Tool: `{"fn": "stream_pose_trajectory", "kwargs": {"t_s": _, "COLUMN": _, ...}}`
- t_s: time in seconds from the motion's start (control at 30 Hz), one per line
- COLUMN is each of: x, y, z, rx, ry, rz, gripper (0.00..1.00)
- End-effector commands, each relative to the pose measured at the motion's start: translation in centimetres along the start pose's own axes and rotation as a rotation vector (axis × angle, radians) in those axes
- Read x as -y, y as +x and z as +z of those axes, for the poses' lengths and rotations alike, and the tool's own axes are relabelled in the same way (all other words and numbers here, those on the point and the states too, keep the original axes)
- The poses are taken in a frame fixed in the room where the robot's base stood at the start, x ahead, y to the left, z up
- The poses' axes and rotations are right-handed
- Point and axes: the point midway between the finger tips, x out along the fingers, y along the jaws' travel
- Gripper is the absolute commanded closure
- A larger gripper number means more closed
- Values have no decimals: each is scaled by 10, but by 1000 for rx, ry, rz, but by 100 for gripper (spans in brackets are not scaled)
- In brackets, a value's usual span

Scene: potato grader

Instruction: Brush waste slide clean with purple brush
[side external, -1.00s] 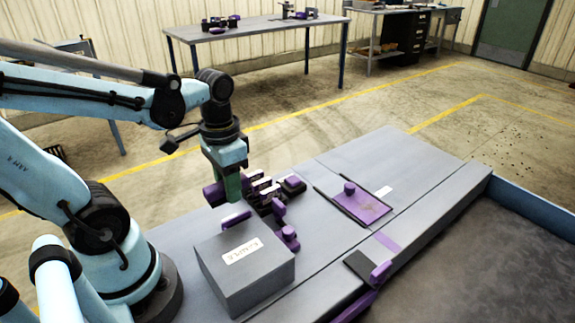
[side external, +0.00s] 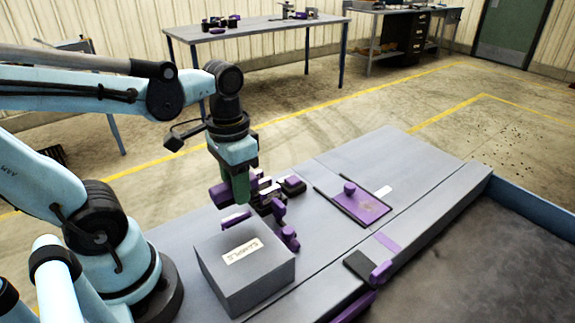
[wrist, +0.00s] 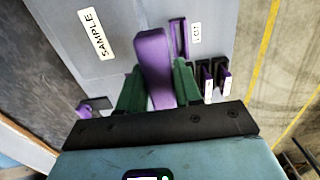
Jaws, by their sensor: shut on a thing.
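My gripper (wrist: 157,88) has green fingers shut on a purple handle (wrist: 153,62), which I take to be the purple brush. In the side view my gripper (side external: 240,198) is just behind the SAMPLE box, and the purple handle (side external: 219,195) sticks out to its left. Any bristles are hidden. I cannot tell whether the handle is clear of the rack beside it. A purple plate with a knob (side external: 362,207) lies in a dark-edged frame on the bench. No part is labelled as the waste slide, so I cannot tell which it is.
The grey SAMPLE box (side external: 245,270) stands at the bench front. Dark holders with purple parts (side external: 268,200) crowd close to my gripper. A dark pad with a purple grip (side external: 380,271) is at the right edge, beside a large grey bin (side external: 475,265). The bench's far right is clear.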

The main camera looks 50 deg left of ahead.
Motion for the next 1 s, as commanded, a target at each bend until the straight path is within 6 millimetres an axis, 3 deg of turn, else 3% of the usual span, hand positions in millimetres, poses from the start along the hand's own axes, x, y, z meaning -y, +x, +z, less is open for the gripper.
{"fn": "stream_pose_trajectory", "kwargs": {"t_s": 0.17, "x": -2, "y": -11, "z": -21, "rx": 0, "ry": 88, "rz": 0, "gripper": 90}}
{"fn": "stream_pose_trajectory", "kwargs": {"t_s": 0.53, "x": -17, "y": -36, "z": -111, "rx": 0, "ry": 473, "rz": 1, "gripper": 90}}
{"fn": "stream_pose_trajectory", "kwargs": {"t_s": 0.77, "x": -32, "y": -36, "z": -168, "rx": -1, "ry": 719, "rz": 1, "gripper": 90}}
{"fn": "stream_pose_trajectory", "kwargs": {"t_s": 1.0, "x": -51, "y": -24, "z": -224, "rx": -1, "ry": 975, "rz": 2, "gripper": 90}}
